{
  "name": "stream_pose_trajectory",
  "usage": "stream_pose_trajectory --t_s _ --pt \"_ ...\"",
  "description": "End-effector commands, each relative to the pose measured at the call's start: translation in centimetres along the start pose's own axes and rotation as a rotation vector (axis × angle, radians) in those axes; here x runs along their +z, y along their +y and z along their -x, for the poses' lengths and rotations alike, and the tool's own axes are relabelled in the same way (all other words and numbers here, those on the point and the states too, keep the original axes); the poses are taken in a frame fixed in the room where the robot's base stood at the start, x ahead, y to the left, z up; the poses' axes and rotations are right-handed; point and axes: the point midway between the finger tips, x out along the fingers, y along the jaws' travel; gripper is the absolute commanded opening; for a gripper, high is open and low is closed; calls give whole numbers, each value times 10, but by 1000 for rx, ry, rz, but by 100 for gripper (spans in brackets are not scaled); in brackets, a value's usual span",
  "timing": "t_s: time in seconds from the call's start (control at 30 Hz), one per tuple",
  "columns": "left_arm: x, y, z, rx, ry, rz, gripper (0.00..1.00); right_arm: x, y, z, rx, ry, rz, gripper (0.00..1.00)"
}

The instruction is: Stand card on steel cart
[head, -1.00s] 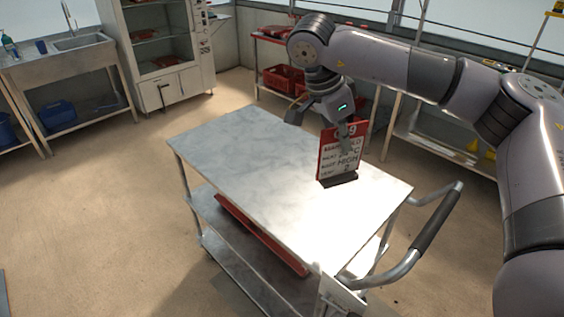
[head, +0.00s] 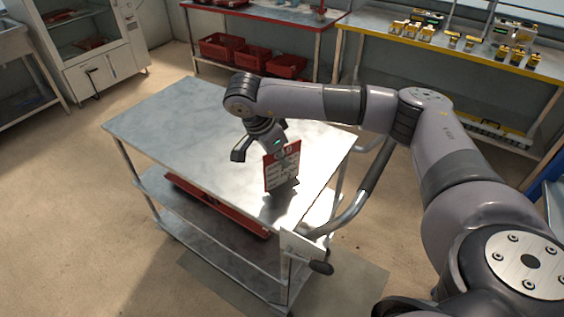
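The red and white printed card (head: 281,168) stands upright in a dark base on the top of the steel cart (head: 180,120), near the handle end. The base appears to rest on the cart top. My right gripper (head: 265,152) is at the card's upper edge, with its fingers spread apart. One finger sticks out to the left, clear of the card; the other is close to the card's top and partly hard to make out. Whether it touches the card I cannot tell. My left gripper is not in view.
The cart's handle (head: 370,175) curves out at the right. A red tray (head: 215,205) lies on its lower shelf. Red crates (head: 252,58) sit under a bench behind, and a bench with yellow items (head: 480,60) is at the back right. The cart top's left part is clear.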

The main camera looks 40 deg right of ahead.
Motion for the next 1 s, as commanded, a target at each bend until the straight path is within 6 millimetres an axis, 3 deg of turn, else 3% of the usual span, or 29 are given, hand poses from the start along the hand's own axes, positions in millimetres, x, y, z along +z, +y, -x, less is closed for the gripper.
stream_pose_trajectory --t_s 0.13,0.47,0.5,0.77,1.0 --pt "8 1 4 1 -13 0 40 7 0 -17 1 1 0 0" --pt "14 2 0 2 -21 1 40 9 0 -21 0 0 0 0" --pt "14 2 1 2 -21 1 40 8 0 -19 0 0 0 6" --pt "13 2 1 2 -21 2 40 8 0 -19 0 0 0 24" --pt "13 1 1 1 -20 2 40 8 0 -19 0 0 0 25"
